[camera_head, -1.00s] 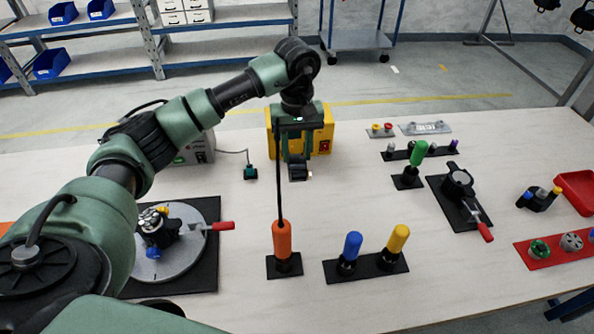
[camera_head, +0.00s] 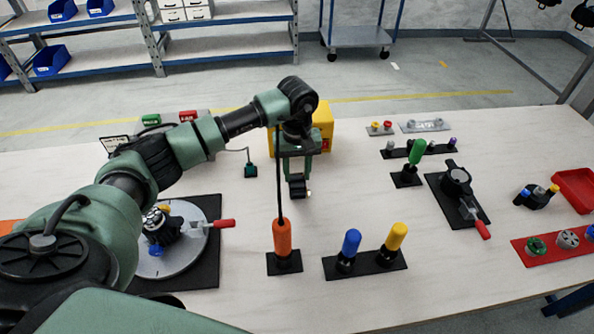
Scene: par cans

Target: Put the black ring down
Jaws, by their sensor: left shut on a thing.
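My left gripper (camera_head: 297,178) hangs over the middle of the white table, its green fingers pointing down. It is shut on the black ring (camera_head: 298,187), a small dark piece at the fingertips with a pale spot at its lower right. The ring's hole is not clear from here. I cannot tell whether the ring touches the tabletop. My right gripper is not in view.
An orange-handled tool (camera_head: 282,238) stands on a black base in front of the gripper, with its cable rising beside my wrist. Blue (camera_head: 350,243) and yellow (camera_head: 396,236) handles stand to its right. A yellow box (camera_head: 323,120) is behind. Bare tabletop lies right of the gripper.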

